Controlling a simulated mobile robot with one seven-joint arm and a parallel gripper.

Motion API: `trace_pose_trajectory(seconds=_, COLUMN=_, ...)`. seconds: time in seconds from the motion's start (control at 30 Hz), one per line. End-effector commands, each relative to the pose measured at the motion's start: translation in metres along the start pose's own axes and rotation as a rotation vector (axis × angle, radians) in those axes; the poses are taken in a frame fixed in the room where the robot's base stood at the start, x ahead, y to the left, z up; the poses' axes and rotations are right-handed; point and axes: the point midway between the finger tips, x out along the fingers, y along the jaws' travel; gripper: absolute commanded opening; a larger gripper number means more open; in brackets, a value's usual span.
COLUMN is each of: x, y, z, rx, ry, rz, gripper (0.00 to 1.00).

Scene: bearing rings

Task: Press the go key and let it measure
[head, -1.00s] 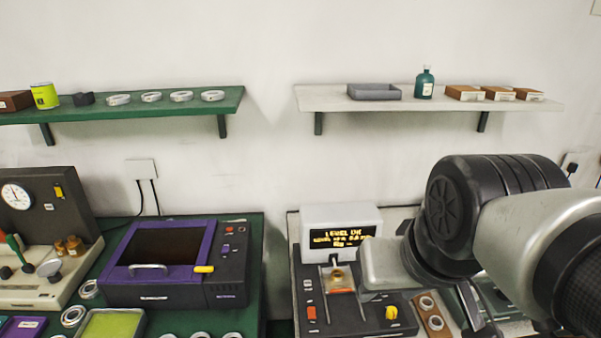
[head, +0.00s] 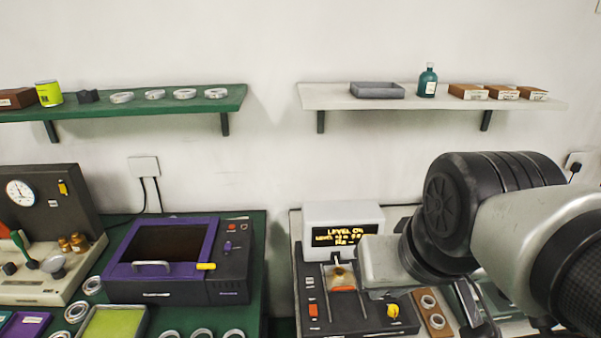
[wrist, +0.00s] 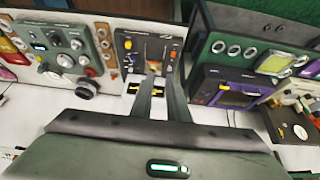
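The measuring device has a pale display box (head: 344,215) with lit yellow text whose top line looks like "LEVEL OK"; the lower lines are too small to read surely. Its dark panel (head: 345,318) holds an orange key (head: 313,311), a yellow knob (head: 392,312) and small pale keys on the left. I cannot read which key is marked go. In the wrist view the device (wrist: 150,45) lies beyond my gripper (wrist: 160,76), whose two dark fingers point at it with a narrow empty-looking gap. Whether the fingertips touch it I cannot tell. In the head view my arm hides the fingers.
A brown holder with rings (head: 432,314) lies right of the panel. A purple-and-black oven-like box (head: 228,285) stands on the green bench at left, with a dial instrument (head: 20,192) beyond it. Two wall shelves, green (head: 130,106) and pale (head: 430,102), hang above. Bare wall lies between.

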Motion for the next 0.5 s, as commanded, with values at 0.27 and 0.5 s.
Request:
trace_pose_trajectory(seconds=0.27, x=0.0, y=0.0, z=0.0, rx=0.0, ry=0.0, rz=0.0, gripper=0.0)
trace_pose_trajectory(seconds=0.5, x=0.0, y=0.0, z=0.0, rx=0.0, ry=0.0, rz=0.0, gripper=0.0)
